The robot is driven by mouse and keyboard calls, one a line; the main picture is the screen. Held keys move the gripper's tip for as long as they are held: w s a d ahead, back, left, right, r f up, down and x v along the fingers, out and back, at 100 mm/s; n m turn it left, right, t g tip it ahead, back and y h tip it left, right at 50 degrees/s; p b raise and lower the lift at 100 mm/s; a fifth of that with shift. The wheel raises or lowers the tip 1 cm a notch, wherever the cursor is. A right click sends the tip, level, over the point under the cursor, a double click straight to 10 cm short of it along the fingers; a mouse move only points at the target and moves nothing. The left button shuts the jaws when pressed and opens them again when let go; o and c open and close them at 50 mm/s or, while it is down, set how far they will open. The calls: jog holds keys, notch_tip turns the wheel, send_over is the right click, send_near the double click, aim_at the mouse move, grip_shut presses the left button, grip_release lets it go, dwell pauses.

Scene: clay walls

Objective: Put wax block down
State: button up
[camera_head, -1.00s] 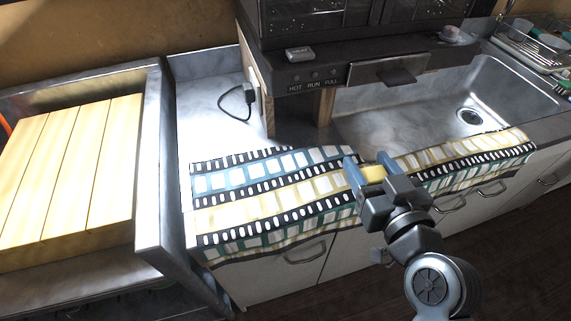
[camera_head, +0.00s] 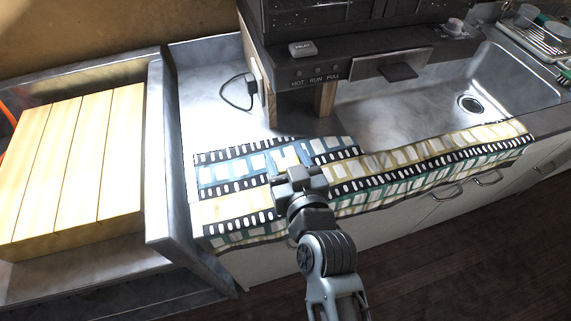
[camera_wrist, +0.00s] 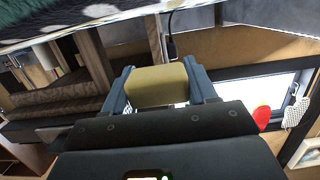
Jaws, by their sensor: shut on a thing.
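The wax block (camera_wrist: 157,86) is a dull yellow block. In the wrist view it sits between the two blue-grey fingers of my gripper (camera_wrist: 160,78), which is shut on it. In the head view my gripper (camera_head: 290,158) is over the left-middle part of a film-strip-patterned cloth (camera_head: 425,158) on the counter front. There the block is hard to make out against the gripper and cloth. I cannot tell how high it is above the cloth.
A slatted wooden board (camera_head: 75,165) lies in a metal-edged bay at the left, behind a raised grey divider (camera_head: 158,150). A steel sink (camera_head: 440,100) is at the right. A dark machine (camera_head: 335,65) with a small box (camera_head: 302,48) stands behind. Bare counter (camera_head: 205,100) shows behind the cloth's left part.

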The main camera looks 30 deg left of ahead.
jog(key=shift+f+b, duration=0.55)
jog(key=shift+f, duration=1.45)
jog(key=shift+f, duration=0.1)
jog(key=shift+f+b, duration=0.15)
jog(key=shift+b, duration=0.15)
jog(key=o, duration=1)
jog(key=shift+o, duration=0.2)
